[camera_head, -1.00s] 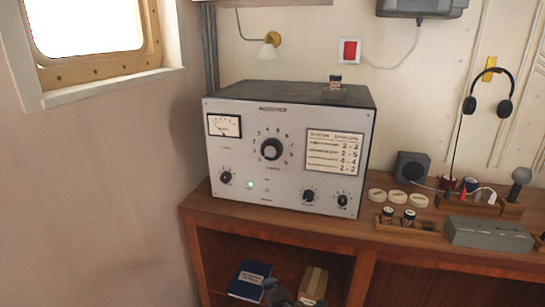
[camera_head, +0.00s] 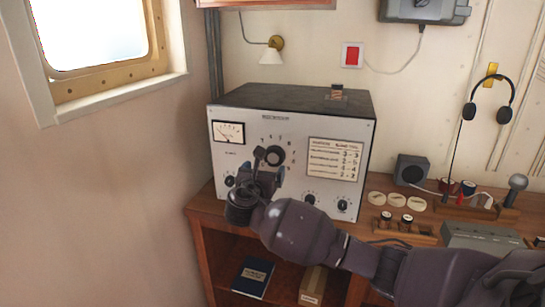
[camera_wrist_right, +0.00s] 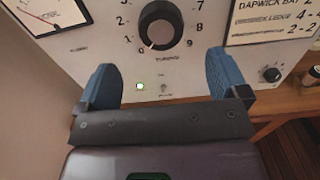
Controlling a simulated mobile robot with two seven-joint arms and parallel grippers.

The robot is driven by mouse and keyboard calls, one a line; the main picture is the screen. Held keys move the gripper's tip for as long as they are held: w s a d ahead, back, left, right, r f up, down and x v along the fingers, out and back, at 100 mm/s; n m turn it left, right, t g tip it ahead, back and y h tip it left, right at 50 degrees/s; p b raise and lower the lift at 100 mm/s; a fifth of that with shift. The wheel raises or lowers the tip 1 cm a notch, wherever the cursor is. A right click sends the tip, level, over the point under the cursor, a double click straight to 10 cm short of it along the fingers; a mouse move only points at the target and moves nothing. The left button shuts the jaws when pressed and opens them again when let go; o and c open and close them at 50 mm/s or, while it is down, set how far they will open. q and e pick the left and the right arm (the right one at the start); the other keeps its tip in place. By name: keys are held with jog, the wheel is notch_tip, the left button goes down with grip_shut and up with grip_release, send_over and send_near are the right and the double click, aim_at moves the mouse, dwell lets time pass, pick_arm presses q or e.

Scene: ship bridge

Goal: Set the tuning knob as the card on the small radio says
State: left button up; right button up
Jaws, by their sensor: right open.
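The radio (camera_head: 232,165) is a grey-white box with a dark top, standing on the wooden desk. Its black tuning knob (camera_wrist_right: 160,24) sits in a ring of numbers in the right wrist view; a pale mark shows at its lower left edge. The knob also shows in the head view (camera_head: 274,155). The printed card (camera_head: 335,158) is on the panel's right side; its small text is mostly unreadable, though "DAPWICK BAY" shows in the wrist view (camera_wrist_right: 270,18). My right gripper (camera_wrist_right: 161,70) is open and empty, its blue fingers either side of the knob and below it, apparently not touching it.
Smaller knobs (camera_head: 310,199) line the panel's lower part. Pale discs (camera_head: 387,199), a grey speaker (camera_head: 411,169) and a grey box (camera_head: 480,236) stand at right. A shelf below holds a blue book (camera_head: 253,277).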

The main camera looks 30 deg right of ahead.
aim_at(273, 156)
jog(key=p+x, duration=0.1)
jog(key=x, duration=0.7)
jog(key=shift+w+d, duration=0.3)
jog(key=c, duration=0.9)
